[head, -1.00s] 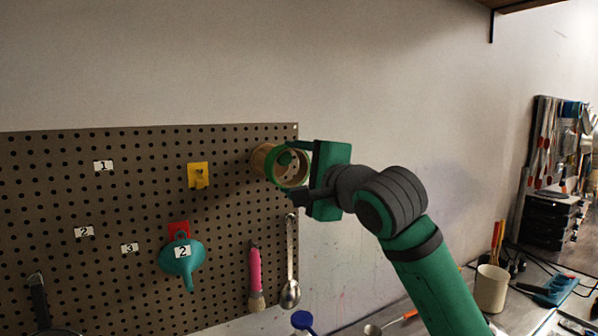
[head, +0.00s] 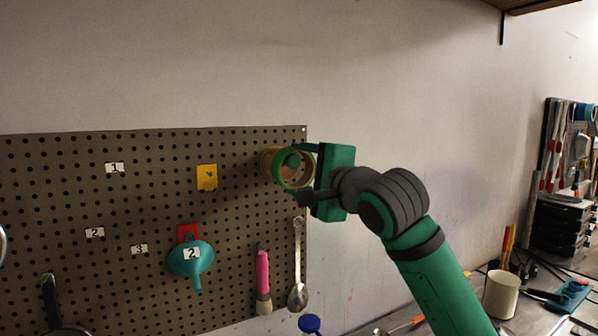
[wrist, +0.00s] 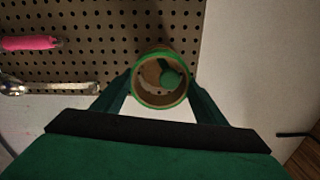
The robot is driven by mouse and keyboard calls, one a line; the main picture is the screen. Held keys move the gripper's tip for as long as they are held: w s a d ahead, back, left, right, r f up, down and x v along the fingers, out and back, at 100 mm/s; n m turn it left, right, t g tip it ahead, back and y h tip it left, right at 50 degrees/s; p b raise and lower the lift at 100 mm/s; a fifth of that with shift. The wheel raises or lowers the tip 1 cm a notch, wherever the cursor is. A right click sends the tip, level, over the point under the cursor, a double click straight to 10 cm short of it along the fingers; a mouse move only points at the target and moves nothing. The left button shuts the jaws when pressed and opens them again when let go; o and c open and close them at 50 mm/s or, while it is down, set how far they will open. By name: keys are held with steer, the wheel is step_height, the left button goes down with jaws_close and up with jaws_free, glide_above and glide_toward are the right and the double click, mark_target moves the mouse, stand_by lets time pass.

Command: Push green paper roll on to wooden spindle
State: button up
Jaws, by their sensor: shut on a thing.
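The paper roll (head: 277,178) is a short brown tube with a green rim, near the upper right corner of the pegboard. It also shows in the wrist view (wrist: 143,92), its open end facing the camera. My gripper (head: 303,174) is shut on the roll; in the wrist view its green fingers (wrist: 163,93) lie on both sides of it. A round green knob-like piece (wrist: 171,78) shows inside the roll; I cannot tell whether it belongs to the spindle. No clearly wooden spindle is visible, and the roll hides the board behind it.
The pegboard (head: 60,180) holds a yellow hook plate (head: 207,184), a teal funnel (head: 190,261), a pink-handled brush (head: 263,270) and a metal spoon (head: 298,260). The brush and spoon hang below the roll. Bare wall (head: 430,110) lies to the right. A pale cup (head: 501,295) stands on the bench.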

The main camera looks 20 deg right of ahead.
steer(key=shift+w, duration=0.15)
stand_by(0.4)
steer(key=shift+a, duration=0.25)
steer(key=shift+d, duration=0.1)
steer(key=shift+w+d, duration=0.1)
steer(key=shift+w, duration=0.05)
stand_by(0.4)
steer(key=shift+w, duration=0.2)
steer(key=shift+w, duration=0.35)
steer(key=shift+w, duration=0.3)
